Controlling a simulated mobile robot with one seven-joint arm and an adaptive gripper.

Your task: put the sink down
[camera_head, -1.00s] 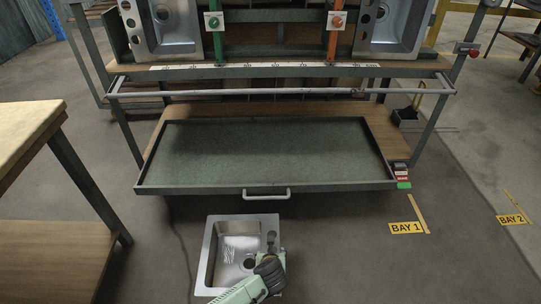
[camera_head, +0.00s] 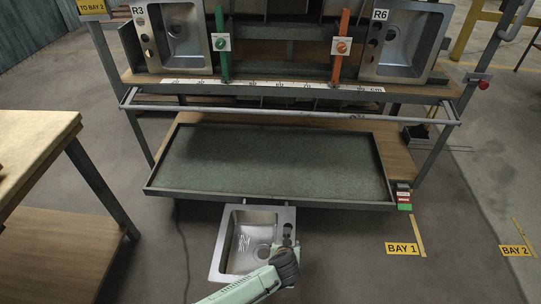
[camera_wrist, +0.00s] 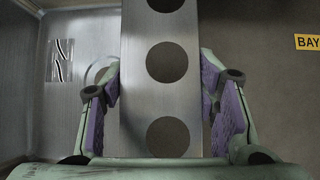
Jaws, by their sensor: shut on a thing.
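The steel sink (camera_head: 232,246) that I hold is in front of the rack, below the front edge of the pulled-out green tray (camera_head: 270,165). My gripper (camera_head: 287,250) is at the right side of this sink. In the wrist view, the purple-padded fingers of my gripper (camera_wrist: 165,105) are on either side of the sink's ledge with round holes (camera_wrist: 190,62). The basin shows at the left there, with a clear label inside. The tray is empty. Exact contact of the pads and the sink's height above the floor cannot be told.
Sinks R3 (camera_head: 172,40) and R6 (camera_head: 405,42) stand on the upper shelf, with green (camera_head: 221,45) and orange (camera_head: 339,45) posts between. A grey bar (camera_head: 290,114) runs above the tray. A wooden table (camera_head: 35,150) stands left. Floor beside the BAY 1 sign (camera_head: 402,248) is clear.

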